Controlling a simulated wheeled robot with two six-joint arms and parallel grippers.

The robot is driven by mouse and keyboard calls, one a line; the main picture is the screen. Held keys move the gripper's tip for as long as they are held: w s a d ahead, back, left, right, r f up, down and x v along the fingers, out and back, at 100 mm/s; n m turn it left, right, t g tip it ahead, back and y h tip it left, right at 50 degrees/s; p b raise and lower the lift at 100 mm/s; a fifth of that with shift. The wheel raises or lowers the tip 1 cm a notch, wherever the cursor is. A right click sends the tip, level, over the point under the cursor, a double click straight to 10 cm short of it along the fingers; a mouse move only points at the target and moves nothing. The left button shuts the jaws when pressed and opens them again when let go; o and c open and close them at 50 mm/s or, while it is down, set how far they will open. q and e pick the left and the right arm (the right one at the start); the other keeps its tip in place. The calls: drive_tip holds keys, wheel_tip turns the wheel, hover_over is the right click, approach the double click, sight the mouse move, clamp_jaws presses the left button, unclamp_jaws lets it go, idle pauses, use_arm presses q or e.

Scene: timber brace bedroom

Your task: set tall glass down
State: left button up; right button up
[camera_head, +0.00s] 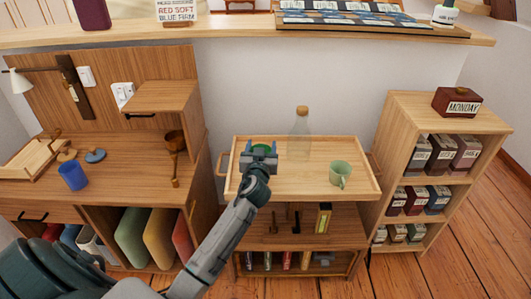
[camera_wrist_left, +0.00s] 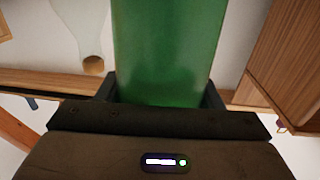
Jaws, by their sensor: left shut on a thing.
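My left gripper (camera_head: 259,159) is over the left part of the wooden tray-top cart (camera_head: 310,188). It is shut on a green tall glass (camera_head: 261,148), of which only a small part shows past the jaws in the head view. In the left wrist view the green glass (camera_wrist_left: 168,50) fills the middle, between the two fingers (camera_wrist_left: 162,95). The head view does not show whether the glass base touches the cart top. My right gripper is not in view.
A clear corked bottle (camera_head: 301,122) stands at the cart's back edge, right of the glass. A green mug (camera_head: 340,173) stands at the right. The cart top between is clear. A desk with a blue cup (camera_head: 72,175) is left, a shelf (camera_head: 438,124) right.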

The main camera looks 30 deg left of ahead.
use_arm(q)
drive_tip(key=shift+w+f, duration=0.1)
drive_tip(key=shift+w, duration=0.9)
wheel_tip(320, 180, down, 3)
drive_tip(key=shift+f, duration=0.2)
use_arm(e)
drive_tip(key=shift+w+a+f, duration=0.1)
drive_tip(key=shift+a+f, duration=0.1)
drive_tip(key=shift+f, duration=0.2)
use_arm(q)
drive_tip(key=shift+f+b, duration=0.15)
drive_tip(key=shift+b, duration=0.25)
drive_tip(key=o, duration=1.4)
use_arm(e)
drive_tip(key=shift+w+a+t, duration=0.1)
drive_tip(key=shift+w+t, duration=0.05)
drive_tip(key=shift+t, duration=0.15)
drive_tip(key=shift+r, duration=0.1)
